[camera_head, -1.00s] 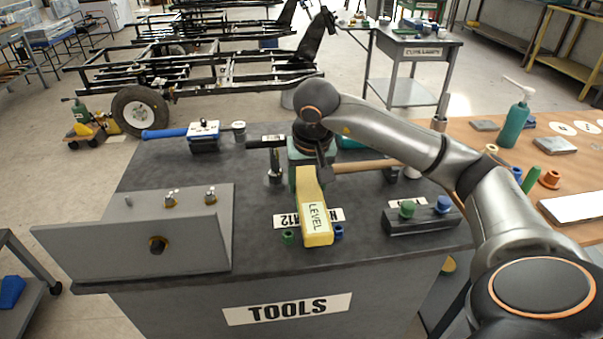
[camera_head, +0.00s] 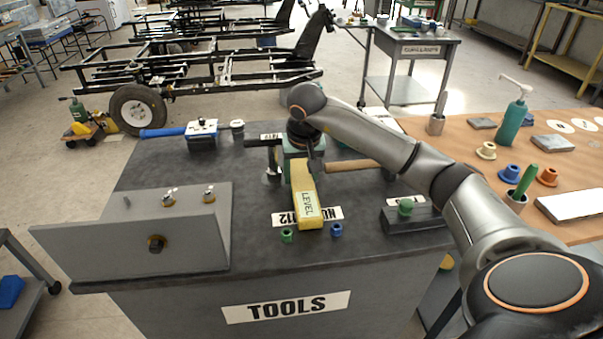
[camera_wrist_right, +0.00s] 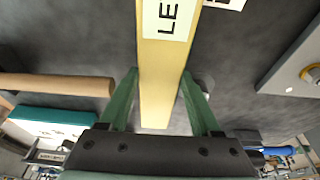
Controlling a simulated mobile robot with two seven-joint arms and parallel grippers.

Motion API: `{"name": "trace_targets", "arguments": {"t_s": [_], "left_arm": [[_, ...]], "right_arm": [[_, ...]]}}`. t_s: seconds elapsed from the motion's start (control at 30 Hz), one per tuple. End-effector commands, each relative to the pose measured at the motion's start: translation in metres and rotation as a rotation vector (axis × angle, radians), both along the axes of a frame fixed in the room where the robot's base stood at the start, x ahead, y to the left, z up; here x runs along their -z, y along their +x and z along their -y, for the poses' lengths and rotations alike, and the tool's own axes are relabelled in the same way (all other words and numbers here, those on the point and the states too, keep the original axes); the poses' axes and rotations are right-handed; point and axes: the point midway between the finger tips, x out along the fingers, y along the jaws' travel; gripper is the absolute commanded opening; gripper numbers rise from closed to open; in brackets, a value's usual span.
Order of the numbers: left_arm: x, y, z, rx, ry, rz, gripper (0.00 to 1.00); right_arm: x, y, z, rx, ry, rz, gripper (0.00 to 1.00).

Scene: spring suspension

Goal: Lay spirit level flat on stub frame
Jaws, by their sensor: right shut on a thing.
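The yellow spirit level (camera_head: 306,205), with a white LEVEL label, is in my right gripper (camera_head: 301,165) above the dark tools bench (camera_head: 350,262). In the right wrist view the level (camera_wrist_right: 162,85) runs between the two green fingers of the gripper (camera_wrist_right: 160,92), which is shut on it. Its labelled end points toward the bench's front edge. Whether its underside touches the bench is hard to tell. Black stub frames with wheels (camera_head: 200,70) stand on the floor behind the bench. My left gripper is not in view.
A grey angled bracket (camera_head: 140,240) stands at the bench's left front. A blue-handled tool (camera_head: 163,132) lies at the back left. A wooden handle (camera_head: 352,165) lies right of the gripper. A green bottle (camera_head: 513,122) and cups stand on the wooden table at right.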

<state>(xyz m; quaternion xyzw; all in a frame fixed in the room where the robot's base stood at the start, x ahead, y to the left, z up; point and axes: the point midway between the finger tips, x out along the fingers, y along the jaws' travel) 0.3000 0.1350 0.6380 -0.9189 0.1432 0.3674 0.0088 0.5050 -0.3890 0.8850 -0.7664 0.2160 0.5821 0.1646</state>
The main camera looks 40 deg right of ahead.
Motion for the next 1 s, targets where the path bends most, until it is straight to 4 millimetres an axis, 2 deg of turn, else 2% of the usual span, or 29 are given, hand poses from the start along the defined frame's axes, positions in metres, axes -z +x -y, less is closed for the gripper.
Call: {"name": "trace_targets", "arguments": {"t_s": [0.13, 0.17, 0.4, 0.67, 0.77, 0.87, 1.0], "left_arm": [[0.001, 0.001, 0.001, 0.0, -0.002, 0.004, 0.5], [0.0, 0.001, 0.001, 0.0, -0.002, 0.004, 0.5], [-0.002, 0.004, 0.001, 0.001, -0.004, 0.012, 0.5], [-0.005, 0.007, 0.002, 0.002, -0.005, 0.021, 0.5], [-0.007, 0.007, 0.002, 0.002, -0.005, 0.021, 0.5], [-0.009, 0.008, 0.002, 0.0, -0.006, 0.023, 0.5], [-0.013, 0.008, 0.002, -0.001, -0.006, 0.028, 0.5]], "right_arm": [[0.003, 0.0, 0.0, 0.001, -0.001, 0.002, 0.0], [0.004, 0.0, 0.0, 0.001, -0.001, 0.0, 0.66], [0.003, 0.0, 0.0, 0.001, -0.001, 0.0, 0.93], [0.002, 0.0, 0.0, 0.0, 0.0, 0.0, 0.94], [-0.004, 0.0, 0.0, 0.0, 0.0, 0.001, 0.94], [-0.018, -0.003, -0.002, 0.001, -0.001, 0.004, 0.94], [-0.047, -0.009, -0.006, -0.001, -0.001, 0.005, 0.94]]}}
